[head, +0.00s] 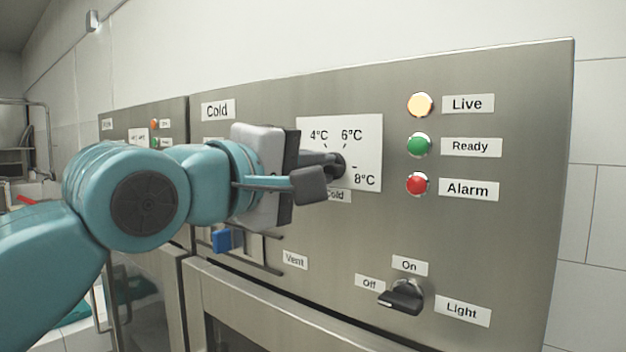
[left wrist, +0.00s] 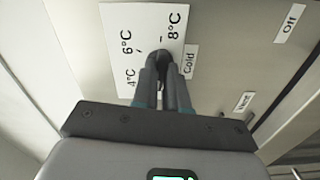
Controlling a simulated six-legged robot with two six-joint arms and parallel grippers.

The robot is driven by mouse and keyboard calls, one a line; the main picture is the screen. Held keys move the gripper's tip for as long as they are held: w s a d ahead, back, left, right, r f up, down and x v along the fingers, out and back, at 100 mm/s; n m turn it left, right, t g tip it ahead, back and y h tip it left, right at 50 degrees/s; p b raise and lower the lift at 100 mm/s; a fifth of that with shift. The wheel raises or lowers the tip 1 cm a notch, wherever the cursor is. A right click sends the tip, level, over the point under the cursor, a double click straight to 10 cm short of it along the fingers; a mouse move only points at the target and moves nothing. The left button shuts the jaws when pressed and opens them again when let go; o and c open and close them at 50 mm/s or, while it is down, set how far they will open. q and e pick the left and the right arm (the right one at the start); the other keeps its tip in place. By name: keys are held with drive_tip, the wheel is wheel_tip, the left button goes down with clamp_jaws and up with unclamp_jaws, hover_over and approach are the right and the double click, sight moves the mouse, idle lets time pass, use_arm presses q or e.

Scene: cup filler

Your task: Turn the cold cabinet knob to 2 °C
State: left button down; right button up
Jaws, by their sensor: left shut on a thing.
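The cold cabinet knob (head: 338,165) is dark and sits on a white dial plate (head: 367,128) marked 4°C, 6°C and 8°C; the 2 °C mark is hidden behind my gripper. My left gripper (head: 322,172) reaches in from the left and is shut on the knob. In the left wrist view the two fingers (left wrist: 163,88) close around the knob (left wrist: 160,57), and the dial plate (left wrist: 143,30) appears turned sideways. The knob's pointer direction cannot be told. My right gripper is not in view.
A light switch (head: 402,297) with On and Off labels is at the lower right. The Live (head: 420,105), Ready (head: 419,145) and Alarm (head: 417,184) lamps are right of the dial. A blue slider (head: 222,240) sits at the vent below my gripper.

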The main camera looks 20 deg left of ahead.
use_arm(q)
drive_tip(key=shift+n, duration=0.8)
drive_tip(key=c, duration=1.2)
unclamp_jaws()
drive_tip(key=shift+o, duration=0.2)
drive_tip(key=shift+b, duration=0.3)
drive_tip(key=b+v, duration=0.3)
drive_tip(key=v, duration=1.3)
drive_tip(key=shift+s, duration=0.1)
